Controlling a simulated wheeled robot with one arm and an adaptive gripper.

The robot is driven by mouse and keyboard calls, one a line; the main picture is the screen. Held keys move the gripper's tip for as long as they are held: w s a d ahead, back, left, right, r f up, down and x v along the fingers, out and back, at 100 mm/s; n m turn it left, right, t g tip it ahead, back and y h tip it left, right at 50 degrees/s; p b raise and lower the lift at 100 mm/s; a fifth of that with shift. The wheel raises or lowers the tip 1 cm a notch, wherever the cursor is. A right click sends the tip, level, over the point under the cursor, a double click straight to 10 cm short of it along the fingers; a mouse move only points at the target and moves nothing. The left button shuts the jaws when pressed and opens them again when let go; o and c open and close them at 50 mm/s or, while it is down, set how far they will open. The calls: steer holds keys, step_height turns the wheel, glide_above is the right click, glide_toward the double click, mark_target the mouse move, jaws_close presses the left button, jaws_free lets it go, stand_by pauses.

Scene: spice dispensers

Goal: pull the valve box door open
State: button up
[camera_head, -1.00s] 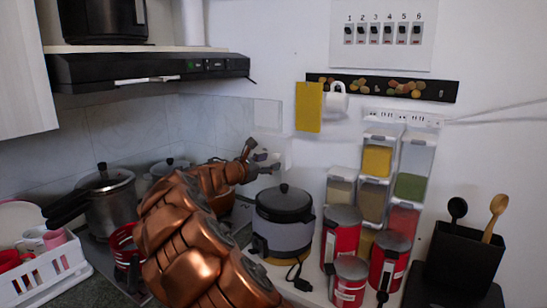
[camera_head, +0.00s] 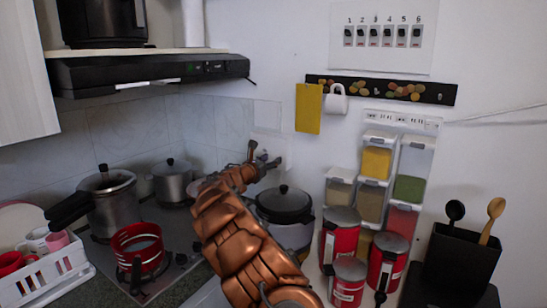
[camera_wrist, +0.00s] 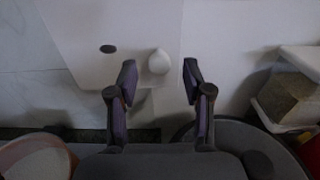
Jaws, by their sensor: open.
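The valve box door shows as a pale panel (camera_wrist: 85,35) on the wall in the wrist view, with a dark oval spot (camera_wrist: 108,48) and a rounded white knob (camera_wrist: 158,61). In the head view the pale box (camera_head: 272,141) is partly hidden behind my gripper (camera_head: 265,157). My gripper is open in front of the panel. In the wrist view its two fingers (camera_wrist: 160,78) stand either side of the knob, with visible space on both sides. I cannot tell whether the fingertips reach as deep as the knob.
A black-lidded cooker (camera_head: 284,205) stands below my gripper. Spice dispensers (camera_head: 376,162) and red canisters (camera_head: 341,235) are to the right. Wall above the box is clear.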

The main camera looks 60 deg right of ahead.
steer(key=shift+w+d+p, duration=0.1)
steer(key=shift+d+p, duration=0.25)
steer(key=shift+d, duration=0.9)
steer(key=shift+c, duration=0.2)
jaws_close()
